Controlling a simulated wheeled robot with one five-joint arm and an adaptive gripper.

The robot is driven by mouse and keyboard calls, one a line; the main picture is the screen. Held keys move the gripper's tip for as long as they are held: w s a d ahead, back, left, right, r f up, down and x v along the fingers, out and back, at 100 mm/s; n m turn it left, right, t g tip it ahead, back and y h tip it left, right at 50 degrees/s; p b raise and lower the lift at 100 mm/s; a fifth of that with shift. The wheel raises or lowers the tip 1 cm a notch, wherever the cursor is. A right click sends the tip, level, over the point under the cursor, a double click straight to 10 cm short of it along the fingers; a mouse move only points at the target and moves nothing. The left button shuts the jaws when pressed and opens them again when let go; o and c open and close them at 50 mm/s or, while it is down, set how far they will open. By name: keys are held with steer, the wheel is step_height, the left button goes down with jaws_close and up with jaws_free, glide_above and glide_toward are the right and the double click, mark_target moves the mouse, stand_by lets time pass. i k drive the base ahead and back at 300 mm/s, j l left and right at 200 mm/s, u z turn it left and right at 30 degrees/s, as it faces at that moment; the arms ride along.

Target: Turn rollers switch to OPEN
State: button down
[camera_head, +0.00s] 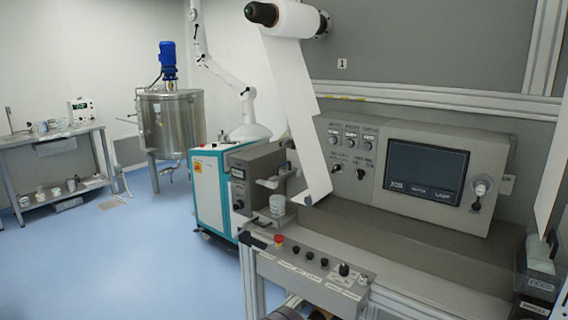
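The grey machine (400,225) fills the right side. Its upright panel has black selector knobs, one at the left (336,168) and one further right (360,174), below a row of small dials (351,137). A sloped front control box (296,276) carries a red button (279,240), several black knobs (309,255) and a switch (343,269) near its right end. The labels are too small to read, so I cannot tell which control is the rollers switch or its position. My gripper cannot be made out in this view.
White web (291,85) hangs from a roll down to the machine. A screen (427,172) is right of the knobs. A teal-and-white cabinet (211,189) stands left of the machine, a steel tank (173,122) behind. The blue floor (150,255) is clear at left.

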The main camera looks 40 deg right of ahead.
mark_target(337, 168)
steer(key=i+z, duration=0.1)
steer(key=i, duration=0.45)
steer(key=i+j+z, duration=0.1)
steer(key=i, duration=0.45)
steer(key=i+j+z, duration=0.1)
steer(key=i, duration=0.45)
